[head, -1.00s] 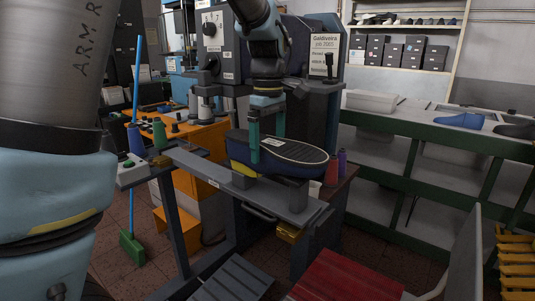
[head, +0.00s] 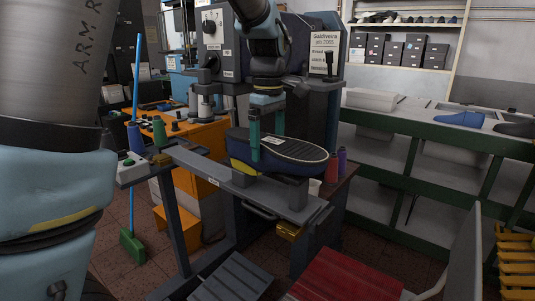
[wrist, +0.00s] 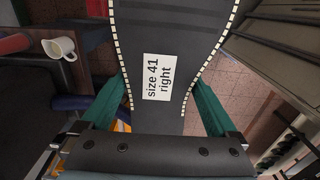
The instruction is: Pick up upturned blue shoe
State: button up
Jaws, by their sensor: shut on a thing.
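The blue shoe (head: 306,155) is upturned, its dark sole facing up, above the grey bench arm of the machine in the head view. A yellow patch shows on its lower side at the left end. My gripper (head: 266,143) reaches down from above with its green fingers on either side of the shoe, shut on it. In the wrist view the sole (wrist: 180,30) lies between the green fingers of my gripper (wrist: 158,108), with a label reading "size 41 right". I cannot tell whether the shoe touches the grey supports below.
The grey bench arm (head: 205,174) with upright posts runs under the shoe. A red cone (head: 332,168) and a purple cone (head: 342,160) stand close to its right end. A white mug (wrist: 60,48) shows in the wrist view. A green-framed counter (head: 400,130) stands at right.

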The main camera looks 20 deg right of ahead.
grip_shut()
jog(key=shift+r, duration=0.1)
jog(key=shift+r, duration=0.1)
